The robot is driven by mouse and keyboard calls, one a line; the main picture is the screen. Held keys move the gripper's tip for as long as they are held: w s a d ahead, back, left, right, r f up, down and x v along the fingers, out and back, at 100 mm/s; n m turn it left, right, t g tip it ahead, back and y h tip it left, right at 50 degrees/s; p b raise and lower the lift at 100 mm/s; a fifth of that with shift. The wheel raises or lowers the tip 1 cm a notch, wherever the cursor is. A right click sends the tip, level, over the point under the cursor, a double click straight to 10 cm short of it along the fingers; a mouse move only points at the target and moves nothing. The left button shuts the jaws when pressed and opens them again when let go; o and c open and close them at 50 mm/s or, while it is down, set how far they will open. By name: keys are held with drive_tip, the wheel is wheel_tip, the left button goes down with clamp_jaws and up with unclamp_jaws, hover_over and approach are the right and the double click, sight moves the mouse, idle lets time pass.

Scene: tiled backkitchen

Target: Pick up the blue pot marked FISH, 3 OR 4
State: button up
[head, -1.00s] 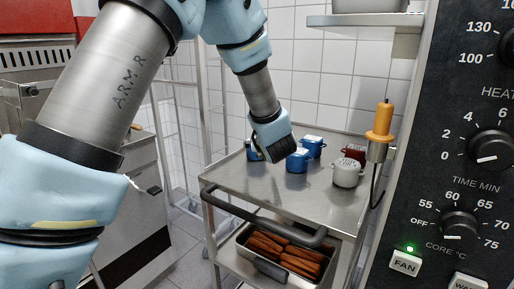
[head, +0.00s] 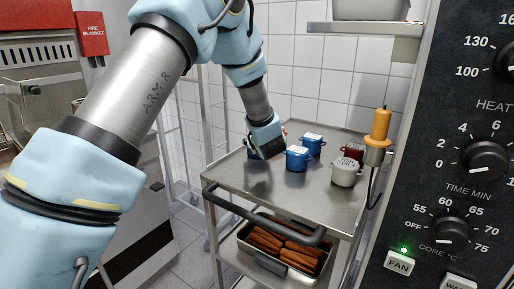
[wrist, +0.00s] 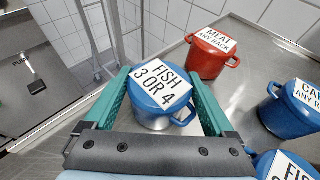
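The blue pot marked FISH, 3 OR 4 (wrist: 149,119) stands upright on the steel trolley top (head: 262,182), its white label facing up in the wrist view. My gripper (wrist: 160,92) is open, with a green finger on each side of this pot. The left finger seems apart from the pot; I cannot tell whether the right finger touches its side handle.
A red MEAT pot (wrist: 211,54) stands just beyond. A blue ANY RACK pot (wrist: 290,108) and another blue FISH pot (wrist: 262,160) are at right. A white pot (head: 345,175) and a dark red pot (head: 354,151) stand farther right, near an orange-handled probe (head: 380,125).

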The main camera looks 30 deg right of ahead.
drive_tip(key=c, duration=1.2)
drive_tip(key=shift+o, duration=0.2)
drive_tip(key=shift+r, duration=0.15)
